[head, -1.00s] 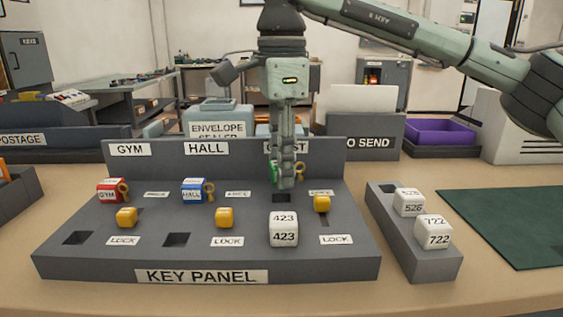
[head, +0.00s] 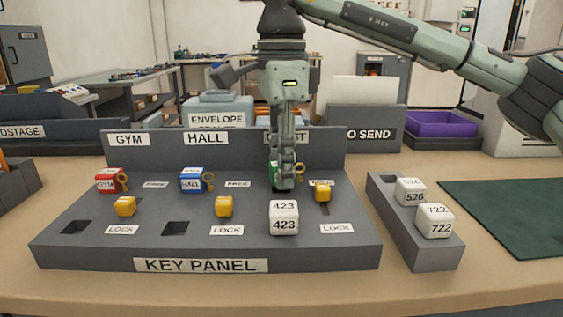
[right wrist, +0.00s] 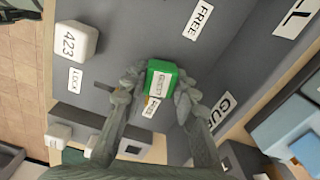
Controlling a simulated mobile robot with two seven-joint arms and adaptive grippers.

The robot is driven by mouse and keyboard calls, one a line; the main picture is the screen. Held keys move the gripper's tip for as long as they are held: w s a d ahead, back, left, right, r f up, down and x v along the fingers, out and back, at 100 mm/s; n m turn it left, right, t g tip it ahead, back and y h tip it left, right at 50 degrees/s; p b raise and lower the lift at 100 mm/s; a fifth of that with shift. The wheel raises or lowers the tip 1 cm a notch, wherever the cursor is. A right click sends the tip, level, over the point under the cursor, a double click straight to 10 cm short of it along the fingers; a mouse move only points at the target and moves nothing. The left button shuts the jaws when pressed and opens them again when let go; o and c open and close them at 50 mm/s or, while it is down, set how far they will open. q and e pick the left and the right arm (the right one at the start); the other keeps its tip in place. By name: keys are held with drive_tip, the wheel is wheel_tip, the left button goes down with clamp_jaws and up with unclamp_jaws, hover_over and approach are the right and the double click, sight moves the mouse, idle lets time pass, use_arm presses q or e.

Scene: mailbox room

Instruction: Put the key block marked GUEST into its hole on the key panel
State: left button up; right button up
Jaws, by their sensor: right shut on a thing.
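The green key block marked GUEST (head: 273,174) is between the fingers of my right gripper (head: 284,182), low over the right part of the grey key panel (head: 110,238). In the right wrist view the green block (right wrist: 163,68) sits upright between both fingertips (right wrist: 158,92), its GUEST label showing. The GUEST hole, just behind the white 423 block (head: 284,218), is covered by my gripper and the block. I cannot tell whether the block's lower end is inside it. My left gripper is out of view.
The red GYM block (head: 108,182) and blue HALL block (head: 191,181) stand on the panel. Yellow sliders (head: 322,191) sit in front and to the right. A side rack (head: 418,250) holds blocks 526 and 722. A green mat (head: 510,215) lies at right.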

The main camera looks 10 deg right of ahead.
drive_tip(key=shift+f, duration=0.35)
drive_tip(key=o, duration=1.1)
drive_tip(key=shift+c, duration=0.2)
drive_tip(key=shift+r+p, duration=2.6)
drive_tip(key=shift+r, duration=0.95)
